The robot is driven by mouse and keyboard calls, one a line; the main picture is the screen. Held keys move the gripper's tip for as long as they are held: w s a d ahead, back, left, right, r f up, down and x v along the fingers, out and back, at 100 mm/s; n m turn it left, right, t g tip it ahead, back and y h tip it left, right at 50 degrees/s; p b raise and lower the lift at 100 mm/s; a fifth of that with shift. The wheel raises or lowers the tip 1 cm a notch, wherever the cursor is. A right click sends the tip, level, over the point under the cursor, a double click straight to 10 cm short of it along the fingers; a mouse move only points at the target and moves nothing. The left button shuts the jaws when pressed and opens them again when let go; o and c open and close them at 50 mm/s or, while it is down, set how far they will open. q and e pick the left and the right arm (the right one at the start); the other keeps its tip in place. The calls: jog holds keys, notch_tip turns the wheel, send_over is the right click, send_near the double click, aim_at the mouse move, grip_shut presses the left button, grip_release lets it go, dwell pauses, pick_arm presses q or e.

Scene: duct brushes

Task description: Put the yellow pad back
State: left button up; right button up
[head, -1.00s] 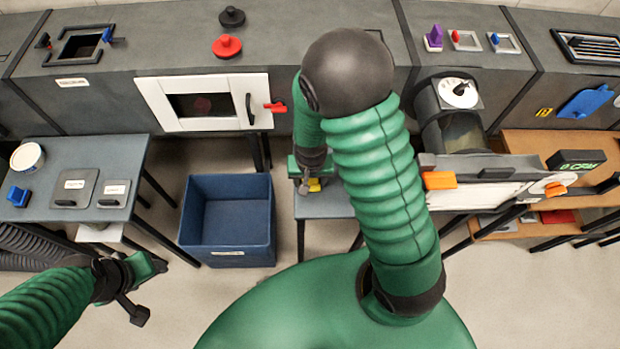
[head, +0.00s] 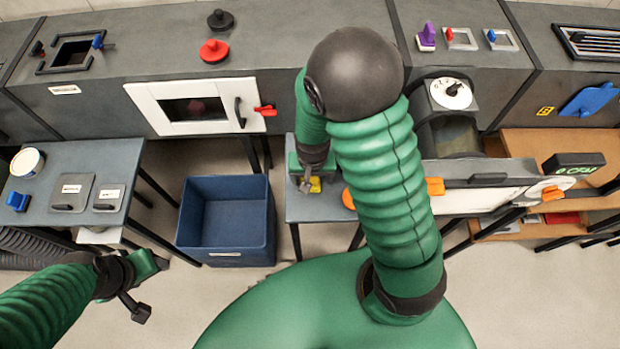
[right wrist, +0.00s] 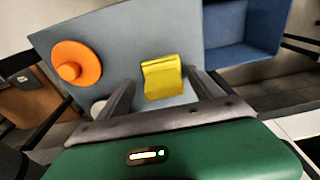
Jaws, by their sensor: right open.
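The yellow pad (right wrist: 162,77) lies on the small grey-blue table (right wrist: 120,40) in the right wrist view. Part of the pad (head: 314,185) shows beside my right gripper in the head view. My right gripper (head: 306,186) is over that table, pointing down. In the right wrist view its two fingers (right wrist: 163,92) are apart, with the pad seen between and beyond them; I cannot tell whether they touch it.
An orange round knobbed piece (right wrist: 76,64) is on the same table. A blue bin (head: 224,251) stands left of it. A side table (head: 130,165) at the left holds a white tub and plates.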

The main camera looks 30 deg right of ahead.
pick_arm(q)
jog(key=r+p, duration=0.2)
jog(key=a+r+p, duration=0.1)
jog(key=r+p, duration=0.1)
jog(key=r, duration=0.1)
jog(key=shift+p, duration=0.35)
pick_arm(e)
jog(key=s+a+r+n, duration=0.2)
jog(key=a+r+n, duration=0.1)
jog(key=r, duration=0.5)
jog(key=s+a+r+n+t, duration=0.1)
jog(key=s+a+r+n, duration=0.1)
jog(key=r, duration=0.6)
jog(key=shift+s+a+n+y, duration=0.2)
jog(key=shift+a+n+y, duration=0.15)
jog(key=shift+n, duration=0.35)
pick_arm(q)
jog(key=shift+s+r, duration=0.1)
pick_arm(e)
jog(key=shift+s, duration=0.1)
pick_arm(q)
jog(key=shift+d, duration=0.2)
pick_arm(e)
jog(key=shift+d, duration=0.2)
pick_arm(q)
jog(key=shift+a, duration=0.15)
pick_arm(e)
jog(key=shift+a, duration=0.1)
